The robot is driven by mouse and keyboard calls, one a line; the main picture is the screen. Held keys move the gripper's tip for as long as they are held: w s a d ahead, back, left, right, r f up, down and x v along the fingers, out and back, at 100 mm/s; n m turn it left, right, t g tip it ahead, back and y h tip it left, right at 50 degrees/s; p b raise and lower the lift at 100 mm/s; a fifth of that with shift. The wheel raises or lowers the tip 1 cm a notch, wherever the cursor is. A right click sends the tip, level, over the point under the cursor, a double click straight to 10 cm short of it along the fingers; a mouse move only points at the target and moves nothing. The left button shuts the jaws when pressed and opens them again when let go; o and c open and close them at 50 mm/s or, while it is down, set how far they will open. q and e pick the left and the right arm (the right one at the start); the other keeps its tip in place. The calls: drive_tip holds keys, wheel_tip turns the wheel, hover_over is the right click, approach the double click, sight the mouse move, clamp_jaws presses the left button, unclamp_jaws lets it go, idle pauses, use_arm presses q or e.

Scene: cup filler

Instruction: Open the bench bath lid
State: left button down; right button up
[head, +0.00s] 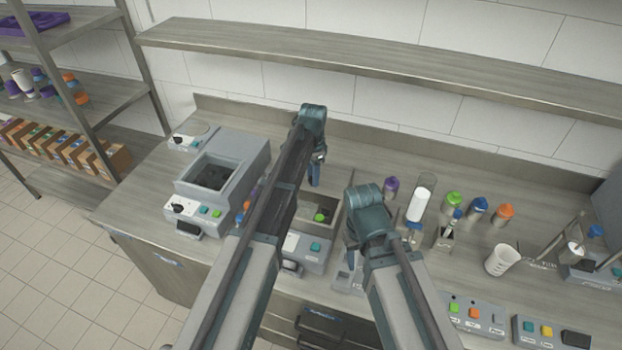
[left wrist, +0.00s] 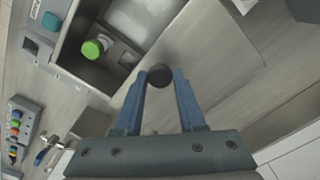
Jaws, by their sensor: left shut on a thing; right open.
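The bench bath (head: 317,246) is a grey box with a teal button on its front, at the middle of the bench. Its basin is uncovered at least in part, and a green-capped item (left wrist: 95,47) shows inside. In the left wrist view, a metal panel (left wrist: 205,65), apparently the lid, lies beside the basin opening. My left gripper (head: 316,180) is above the back of the bath, its fingers shut on a dark round knob (left wrist: 159,75) at that panel. In the head view my arm hides much of the lid. My right gripper (head: 351,258) is open, low at the bath's right side.
A larger grey unit (head: 215,180) with a dark opening stands left of the bath. Capped bottles (head: 478,208), a white cup (head: 501,260) and button boxes (head: 473,318) stand to the right. A wall shelf (head: 390,62) runs above the bench.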

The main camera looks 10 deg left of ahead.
use_arm(q)
drive_tip(key=c, duration=0.5)
unclamp_jaws()
drive_tip(key=shift+r, duration=0.15)
wheel_tip(320, 180, up, 14)
drive_tip(key=p, duration=1.3)
drive_tip(key=shift+f+p, duration=0.25)
drive_tip(key=shift+p, duration=0.15)
drive_tip(key=s+d+f+n+b, duration=0.1)
drive_tip(key=s+f+n+b, duration=0.1)
drive_tip(key=s+f+b, duration=0.3)
drive_tip(key=s+d+f+n+b, duration=0.1)
drive_tip(key=s+f+n+b, duration=0.2)
drive_tip(key=s, duration=1)
drive_tip(key=s+d+f+n+y+b, duration=0.1)
drive_tip(key=s+d+f+n+b, duration=0.1)
drive_tip(key=s+f+b, duration=0.6)
drive_tip(key=shift+s+f+b, duration=0.25)
drive_tip(key=shift+s+b, duration=0.1)
drive_tip(key=shift+s, duration=0.45)
